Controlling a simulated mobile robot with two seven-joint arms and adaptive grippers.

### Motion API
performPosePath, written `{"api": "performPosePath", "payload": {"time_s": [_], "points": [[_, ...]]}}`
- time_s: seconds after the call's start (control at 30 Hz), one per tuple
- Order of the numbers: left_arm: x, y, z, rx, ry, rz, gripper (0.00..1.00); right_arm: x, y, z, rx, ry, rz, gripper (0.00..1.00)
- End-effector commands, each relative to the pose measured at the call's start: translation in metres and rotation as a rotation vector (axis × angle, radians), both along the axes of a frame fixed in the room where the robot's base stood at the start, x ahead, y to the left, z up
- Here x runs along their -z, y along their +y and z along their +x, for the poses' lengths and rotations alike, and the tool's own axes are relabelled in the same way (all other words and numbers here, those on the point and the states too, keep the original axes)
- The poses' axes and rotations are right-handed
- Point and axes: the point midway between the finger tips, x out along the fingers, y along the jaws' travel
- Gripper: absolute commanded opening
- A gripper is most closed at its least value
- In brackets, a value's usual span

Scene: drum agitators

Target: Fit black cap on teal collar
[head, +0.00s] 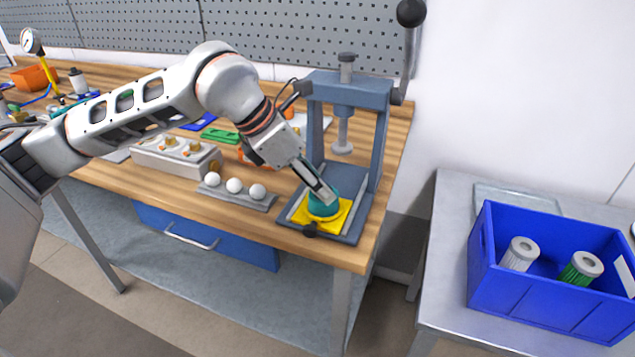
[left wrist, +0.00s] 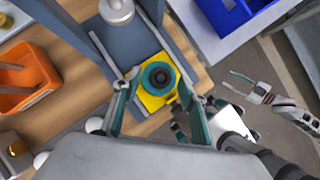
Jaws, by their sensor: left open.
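The teal collar (head: 323,202) sits on a yellow plate (head: 301,212) on the base of the blue-grey press. In the left wrist view the collar (left wrist: 147,72) is a teal ring with a round black part (left wrist: 159,77) at its middle. I cannot tell whether that black part is the cap, seated or loose. My left gripper (head: 327,193) is right over the collar, partly covering it in the head view. Its fingers (left wrist: 157,103) are apart with nothing between the tips. My right gripper (left wrist: 246,87) shows in the left wrist view, its fingers spread and empty, away from the press.
The press frame (head: 377,140) and its ram (head: 343,135) stand behind the collar. A holder with white balls (head: 234,185) lies left of it. A blue crate (head: 520,305) with two ribbed cylinders stands on the metal table at right.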

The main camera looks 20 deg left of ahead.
Motion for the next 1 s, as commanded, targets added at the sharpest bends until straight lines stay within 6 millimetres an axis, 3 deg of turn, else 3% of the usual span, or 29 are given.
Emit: {"api": "performPosePath", "payload": {"time_s": [0.5, 0.7, 1.0], "points": [[-0.080, 0.038, -0.034, -0.002, -0.003, 0.000, 0.42, 0.000, 0.000, 0.002, 0.001, -0.002, 0.000, 0.40], [-0.093, 0.044, -0.040, -0.001, 0.000, 0.000, 0.42, 0.000, 0.000, 0.002, 0.001, -0.002, 0.000, 0.40], [-0.094, 0.045, -0.041, 0.000, 0.001, 0.001, 0.42, 0.000, 0.000, 0.002, 0.001, -0.002, 0.000, 0.40]]}}
